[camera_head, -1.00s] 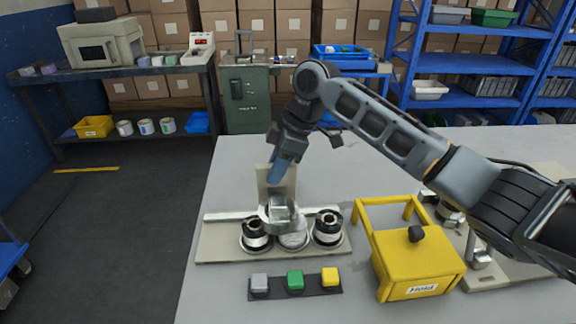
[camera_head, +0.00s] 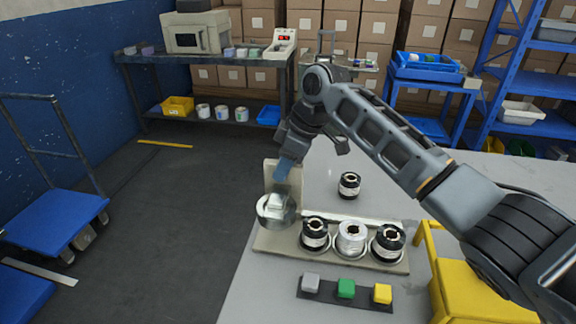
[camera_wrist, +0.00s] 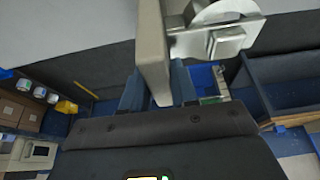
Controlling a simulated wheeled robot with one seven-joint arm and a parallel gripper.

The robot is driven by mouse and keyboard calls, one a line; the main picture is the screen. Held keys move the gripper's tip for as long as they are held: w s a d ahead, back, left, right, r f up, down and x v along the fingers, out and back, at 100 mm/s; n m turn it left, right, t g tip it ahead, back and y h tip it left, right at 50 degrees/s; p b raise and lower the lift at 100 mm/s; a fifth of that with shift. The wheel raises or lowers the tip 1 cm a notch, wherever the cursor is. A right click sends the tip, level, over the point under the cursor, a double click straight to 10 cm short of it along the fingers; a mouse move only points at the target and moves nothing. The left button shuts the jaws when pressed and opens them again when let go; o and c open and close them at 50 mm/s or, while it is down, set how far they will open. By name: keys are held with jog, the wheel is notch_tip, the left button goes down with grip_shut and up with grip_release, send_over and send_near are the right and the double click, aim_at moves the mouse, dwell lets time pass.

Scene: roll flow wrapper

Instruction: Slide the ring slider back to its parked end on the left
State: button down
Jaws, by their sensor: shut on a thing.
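The ring slider (camera_head: 277,209) is a silver ring with a block on top. It stands at the left end of the rail (camera_head: 365,220) on the beige base plate (camera_head: 275,245), left of the three rolls. A beige upright plate (camera_head: 270,178) rises behind the ring. My gripper (camera_head: 284,172) is shut on this plate. In the wrist view the plate (camera_wrist: 152,45) sits between my blue fingers (camera_wrist: 157,90), with the silver ring (camera_wrist: 225,25) beside it. Whether the slider touches an end stop is hidden.
A left black roll (camera_head: 314,232), a white roll (camera_head: 351,238) and a right black roll (camera_head: 388,242) sit in the base plate. Another roll (camera_head: 349,185) stands behind. A strip with grey, green (camera_head: 345,288) and yellow buttons lies in front. A yellow bin (camera_head: 470,290) is at right.

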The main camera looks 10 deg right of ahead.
jog(key=shift+a+r, duration=0.15)
jog(key=shift+a, duration=0.1)
jog(key=c, duration=1.1)
grip_release()
jog(key=shift+w+a, duration=0.1)
jog(key=shift+o, duration=0.7)
jog(key=v, duration=0.7)
jog(key=shift+d+r+b, duration=0.25)
jog(key=shift+r+b, duration=0.05)
jog(key=shift+b, duration=0.05)
